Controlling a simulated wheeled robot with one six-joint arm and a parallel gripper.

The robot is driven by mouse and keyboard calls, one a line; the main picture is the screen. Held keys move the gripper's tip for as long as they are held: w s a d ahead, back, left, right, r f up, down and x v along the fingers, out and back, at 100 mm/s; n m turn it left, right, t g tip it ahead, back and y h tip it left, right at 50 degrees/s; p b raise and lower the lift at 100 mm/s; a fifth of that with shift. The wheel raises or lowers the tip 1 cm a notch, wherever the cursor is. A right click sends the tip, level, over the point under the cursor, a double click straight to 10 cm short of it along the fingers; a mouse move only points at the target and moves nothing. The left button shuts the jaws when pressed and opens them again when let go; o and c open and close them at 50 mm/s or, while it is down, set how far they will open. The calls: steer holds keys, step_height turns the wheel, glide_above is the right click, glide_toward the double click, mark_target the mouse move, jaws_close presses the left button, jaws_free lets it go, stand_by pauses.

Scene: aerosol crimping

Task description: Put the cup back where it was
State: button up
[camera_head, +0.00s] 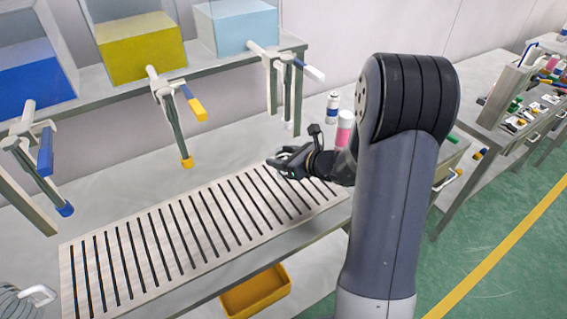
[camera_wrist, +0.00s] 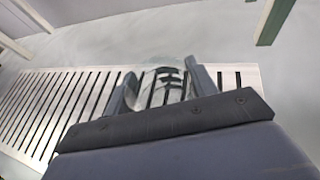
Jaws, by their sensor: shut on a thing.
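My gripper (camera_head: 284,166) is low over the right part of the slatted board (camera_head: 170,245) on the workbench. In the wrist view, my gripper (camera_wrist: 163,82) has its two fingers on either side of a clear, see-through cup (camera_wrist: 160,92) and is shut on it. The board's dark slots show through the cup. I cannot make out the cup in the head view. I cannot tell whether the cup touches the board.
Blue (camera_head: 35,80), yellow (camera_head: 140,50) and pale blue (camera_head: 243,25) bins stand on the shelf, with dispensing taps hanging below. A pink-and-white can (camera_head: 345,130) and a white can (camera_head: 332,106) stand behind my arm. A yellow crate (camera_head: 257,292) sits under the bench.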

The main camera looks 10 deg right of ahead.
steer(key=shift+s+d+f, duration=0.1)
steer(key=shift+f, duration=1.6)
steer(key=shift+f, duration=0.2)
steer(key=o, duration=1)
steer(key=shift+r, duration=0.15)
steer(key=shift+r, duration=0.15)
steer(key=v, duration=1.2)
steer(key=shift+b, duration=0.35)
